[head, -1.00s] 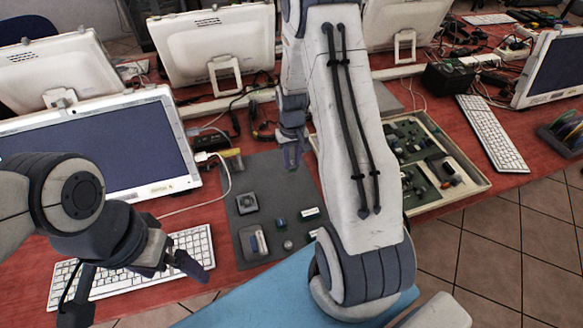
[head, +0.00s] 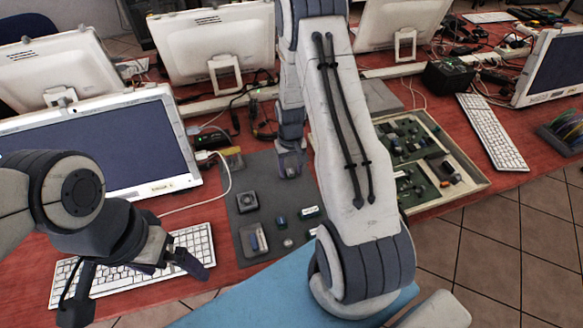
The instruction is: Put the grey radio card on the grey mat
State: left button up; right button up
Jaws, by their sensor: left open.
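The grey mat (head: 262,176) lies on the red table in the middle of the head view. My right gripper (head: 289,169) is over the mat's back right part, seen small and partly behind its own arm. I cannot tell whether its fingers are open or shut, or whether they hold anything. I cannot pick out the grey radio card for certain; my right arm covers part of the mat and the tray. My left gripper (head: 140,296) is open and empty at the front left, over the white keyboard's front edge.
A beige tray with green boards (head: 430,165) is on the right. A monitor (head: 100,150) and keyboard (head: 190,245) are on the left.

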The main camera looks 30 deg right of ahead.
aim_at(291, 171)
notch_tip(291, 171, up, 12)
jog(key=a+r+n, duration=0.2)
jog(key=a+r, duration=0.2)
jog(key=a, duration=0.4)
jog(key=s+a+r+n, duration=0.2)
jog(key=s+a+r, duration=0.1)
jog(key=s+a, duration=0.15)
jog(key=s+a+r+n, duration=0.1)
jog(key=s+a+r, duration=0.15)
jog(key=a, duration=0.35)
jog(key=s+a+r+n, duration=0.1)
jog(key=s+a+n, duration=0.1)
jog(key=s, duration=0.6)
jog(key=s+a+r+n+y, duration=0.1)
jog(key=s+a+r+n, duration=0.1)
jog(key=s+a, duration=0.3)
jog(key=s+n, duration=0.1)
jog(key=s, duration=0.2)
jog(key=shift+a+b, duration=0.2)
jog(key=shift+b, duration=0.1)
